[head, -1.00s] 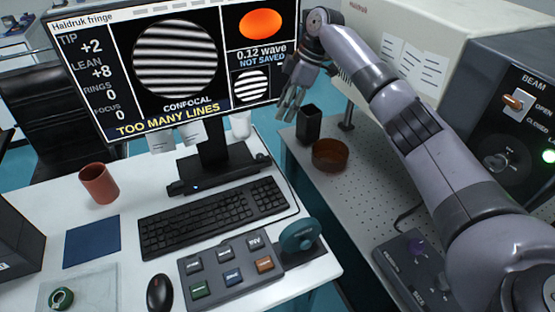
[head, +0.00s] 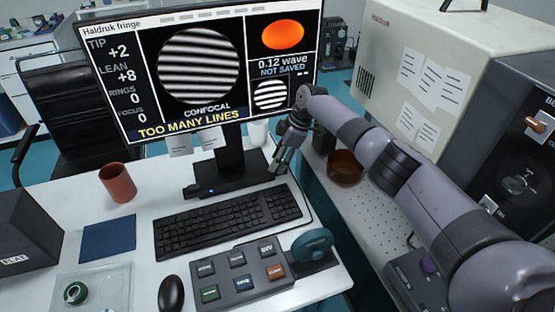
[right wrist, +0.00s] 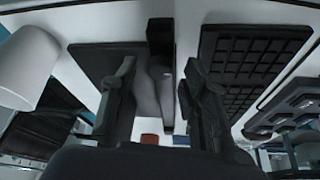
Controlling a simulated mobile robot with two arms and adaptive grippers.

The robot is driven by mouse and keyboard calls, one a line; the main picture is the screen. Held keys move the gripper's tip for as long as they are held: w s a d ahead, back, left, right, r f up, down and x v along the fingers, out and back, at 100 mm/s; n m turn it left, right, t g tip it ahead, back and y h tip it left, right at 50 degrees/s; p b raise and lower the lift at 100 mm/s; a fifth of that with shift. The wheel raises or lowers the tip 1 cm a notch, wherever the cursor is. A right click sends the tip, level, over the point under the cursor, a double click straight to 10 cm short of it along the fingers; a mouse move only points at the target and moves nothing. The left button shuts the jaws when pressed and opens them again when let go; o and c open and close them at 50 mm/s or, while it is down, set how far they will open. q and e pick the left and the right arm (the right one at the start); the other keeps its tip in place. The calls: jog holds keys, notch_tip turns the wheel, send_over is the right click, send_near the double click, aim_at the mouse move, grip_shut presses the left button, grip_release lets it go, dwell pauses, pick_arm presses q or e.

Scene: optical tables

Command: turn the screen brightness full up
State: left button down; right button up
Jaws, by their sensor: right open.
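The screen (head: 198,70) stands at the back of the white desk, lit with fringe patterns and the words TOO MANY LINES. Its dark stand (head: 230,155) has a low bar (head: 225,187) along the front, with a small blue light near its left end. My right gripper (head: 279,166) is open and empty, just beyond the bar's right end, pointing down. In the right wrist view its fingers (right wrist: 160,65) are spread, with the dark bar (right wrist: 160,32) between and beyond them; I cannot tell whether they touch it. No brightness marking is legible. My left gripper is out of view.
A keyboard (head: 227,219) lies in front of the bar, with a button panel (head: 240,272) and teal knob (head: 312,245) nearer. A white cup (head: 258,133) stands behind my gripper. A brown dish (head: 345,168) sits on the perforated table to the right.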

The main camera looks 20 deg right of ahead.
jog(key=shift+a+f, duration=0.1)
jog(key=shift+f, duration=0.2)
jog(key=shift+c, duration=0.2)
grip_shut()
